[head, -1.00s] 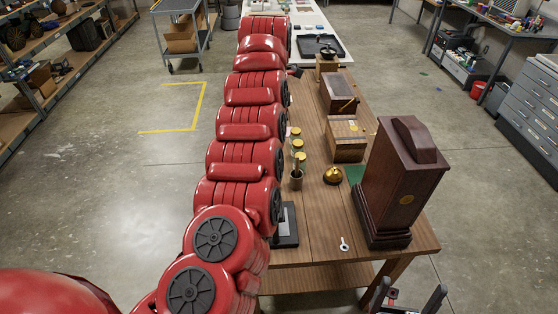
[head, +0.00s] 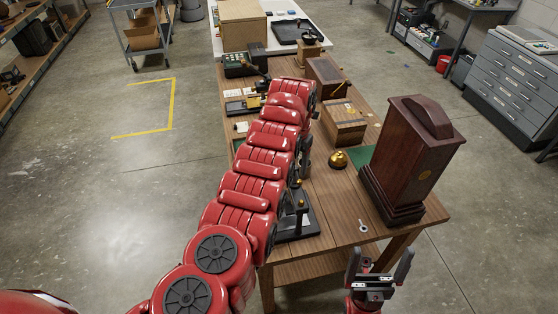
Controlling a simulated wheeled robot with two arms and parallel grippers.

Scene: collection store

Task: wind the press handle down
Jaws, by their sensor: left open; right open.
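A black press-like stand (head: 305,222) with a flat base, an upright and brass-coloured parts stands at the near left of the wooden table. My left arm covers much of it, and I cannot make out its handle. My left arm reaches over the table's left side; its gripper is hidden, and I cannot tell whether it touches anything. My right gripper (head: 379,264) is open and empty, low in front of the table's near edge, to the right of the stand and apart from it.
A tall dark wooden case (head: 409,160) stands at the table's right. A brass bell (head: 338,160), a wooden box (head: 344,124) and a small metal tool (head: 362,226) are on the wooden table (head: 335,210).

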